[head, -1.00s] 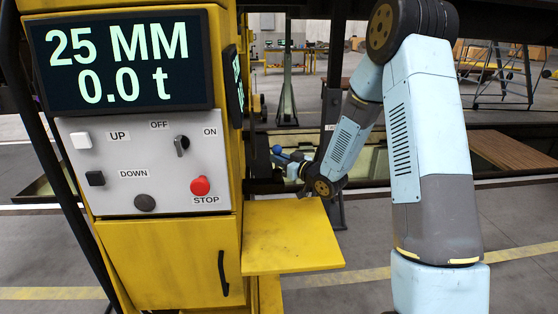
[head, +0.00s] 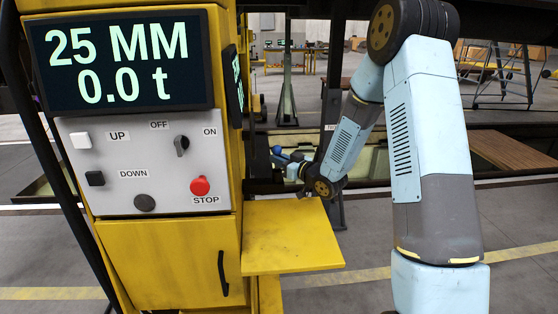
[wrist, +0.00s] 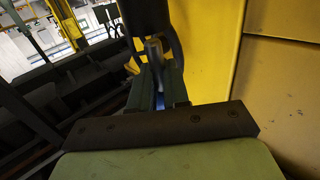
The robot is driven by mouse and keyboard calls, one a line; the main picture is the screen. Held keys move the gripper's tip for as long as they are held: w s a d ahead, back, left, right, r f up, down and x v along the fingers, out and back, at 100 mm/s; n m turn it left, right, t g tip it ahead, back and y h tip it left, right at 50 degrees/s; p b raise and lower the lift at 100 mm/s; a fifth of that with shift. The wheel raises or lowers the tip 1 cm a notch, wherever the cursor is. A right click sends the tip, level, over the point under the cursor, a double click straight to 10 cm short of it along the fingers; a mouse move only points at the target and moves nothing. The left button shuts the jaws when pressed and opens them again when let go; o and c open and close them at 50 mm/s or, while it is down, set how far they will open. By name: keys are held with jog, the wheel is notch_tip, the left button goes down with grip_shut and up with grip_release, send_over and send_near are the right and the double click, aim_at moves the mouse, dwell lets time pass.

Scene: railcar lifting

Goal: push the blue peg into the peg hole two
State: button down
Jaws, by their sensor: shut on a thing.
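My gripper (wrist: 160,88) shows in the wrist view as two dark green jaws close together, shut on a narrow thing between them. A grey rod end (wrist: 153,50) stands up between the jaws, and a small strip of the blue peg (wrist: 160,99) shows lower down in the gap. Most of the peg is hidden by the jaws. In the head view my wrist reaches down behind the yellow shelf's far side, and small blue parts (head: 278,150) show near the arm's end; I cannot tell whether they are the peg. I cannot make out peg hole two in either view.
A yellow control cabinet (head: 170,270) with buttons and a display reading 25 MM and 0.0 t stands at left. Its yellow shelf (head: 290,238) juts out near my arm. In the wrist view a yellow wall (wrist: 215,50) is close on the right, with dark beams (wrist: 70,95) on the left.

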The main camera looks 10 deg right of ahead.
aim_at(280, 172)
jog(key=shift+f, duration=1.75)
jog(key=c, duration=1)
grip_release()
jog(key=shift+c, duration=0.2)
jog(key=v, duration=1.3)
jog(key=shift+s+d, duration=0.25)
jog(key=shift+s, duration=0.05)
